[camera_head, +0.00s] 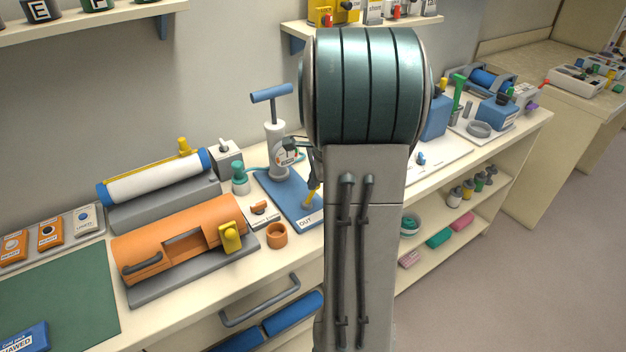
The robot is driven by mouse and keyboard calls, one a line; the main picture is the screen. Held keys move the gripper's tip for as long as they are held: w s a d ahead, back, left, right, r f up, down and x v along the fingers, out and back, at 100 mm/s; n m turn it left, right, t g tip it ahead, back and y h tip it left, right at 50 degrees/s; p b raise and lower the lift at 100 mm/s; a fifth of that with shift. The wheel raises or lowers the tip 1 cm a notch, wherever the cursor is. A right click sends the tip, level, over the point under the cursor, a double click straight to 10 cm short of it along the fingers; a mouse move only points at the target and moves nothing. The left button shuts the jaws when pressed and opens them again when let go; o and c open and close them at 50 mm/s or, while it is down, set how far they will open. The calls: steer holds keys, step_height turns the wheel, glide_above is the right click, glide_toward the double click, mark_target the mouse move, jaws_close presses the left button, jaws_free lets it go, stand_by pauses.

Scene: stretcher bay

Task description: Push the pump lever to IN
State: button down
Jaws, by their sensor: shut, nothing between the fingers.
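The pump (277,150) has a white upright cylinder, a gauge and a blue T-handle, and stands on a blue base plate (277,194) in the middle of the counter. A small yellow lever (310,198) rises at the plate's right end, tilted, beside a white label reading OUT (306,219). No IN marking shows; my arm covers the area right of the lever. My gripper (316,180) shows only as a narrow dark part at the arm's left edge, just above the lever. It is shut and empty. I cannot tell whether it touches the lever.
An orange cylindrical case (180,240) and a white roll with blue ends (155,178) lie left of the pump. A small orange cup (277,236) stands in front of the plate, and a teal bottle (239,181) stands left of it. A blue box (435,118) is to the right.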

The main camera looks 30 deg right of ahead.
steer(key=s+d+r, duration=0.5)
steer(key=s+r, duration=0.1)
steer(key=r, duration=0.2)
steer(key=shift+s+r, duration=0.15)
steer(key=shift+r, duration=0.2)
stand_by(0.3)
steer(key=s+a+r+n, duration=0.25)
steer(key=a+n, duration=0.65)
steer(key=a, duration=0.6)
steer(key=s+a+f+n+h, duration=0.1)
steer(key=s+a+f+n, duration=0.2)
steer(key=s+a+n, duration=0.7)
steer(key=a+n, duration=0.1)
steer(key=n, duration=0.2)
steer(key=shift+a+f, duration=0.15)
steer(key=shift+a, duration=0.2)
